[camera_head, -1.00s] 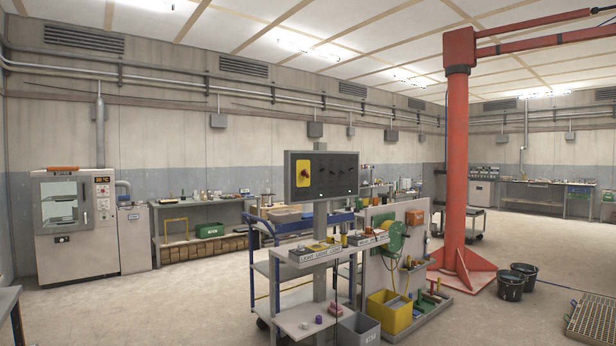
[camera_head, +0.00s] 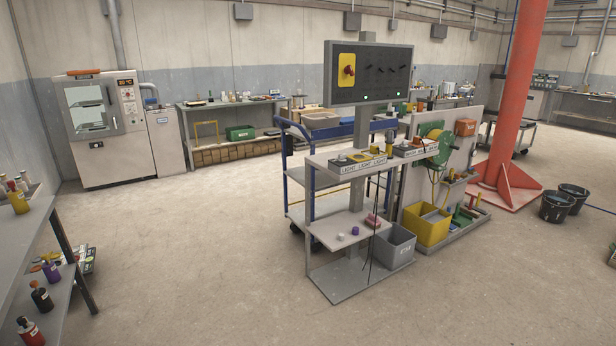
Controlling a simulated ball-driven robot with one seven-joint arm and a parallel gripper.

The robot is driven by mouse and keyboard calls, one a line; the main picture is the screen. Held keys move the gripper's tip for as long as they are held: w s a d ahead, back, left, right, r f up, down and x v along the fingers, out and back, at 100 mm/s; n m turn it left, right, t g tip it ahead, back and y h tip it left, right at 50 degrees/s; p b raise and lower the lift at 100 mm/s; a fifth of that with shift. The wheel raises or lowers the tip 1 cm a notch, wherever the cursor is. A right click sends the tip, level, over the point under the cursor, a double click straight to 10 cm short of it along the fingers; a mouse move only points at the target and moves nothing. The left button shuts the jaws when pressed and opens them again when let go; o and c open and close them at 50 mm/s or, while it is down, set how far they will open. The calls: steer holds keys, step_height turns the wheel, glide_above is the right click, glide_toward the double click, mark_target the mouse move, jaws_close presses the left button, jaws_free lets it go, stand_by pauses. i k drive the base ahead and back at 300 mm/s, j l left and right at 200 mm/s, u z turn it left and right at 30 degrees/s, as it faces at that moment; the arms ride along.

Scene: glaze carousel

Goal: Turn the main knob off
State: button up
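The main knob (camera_head: 349,71) is a red rotary knob on a yellow plate. It sits at the left of a dark control panel (camera_head: 376,96) on a post above a grey shelf stand. Several small dark switches are to its right on the same panel. Green lights glow near the panel's lower edge. The knob's exact turn angle is too small to tell. My gripper is not in view.
A blue-framed cart (camera_head: 288,170) stands behind the stand. A grey bin (camera_head: 395,247) and a yellow bin (camera_head: 427,226) are at floor level on its right. A shelf with bottles (camera_head: 35,225) is at the left. The floor in front is clear.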

mark_target(348, 69)
steer(key=i, duration=2.1)
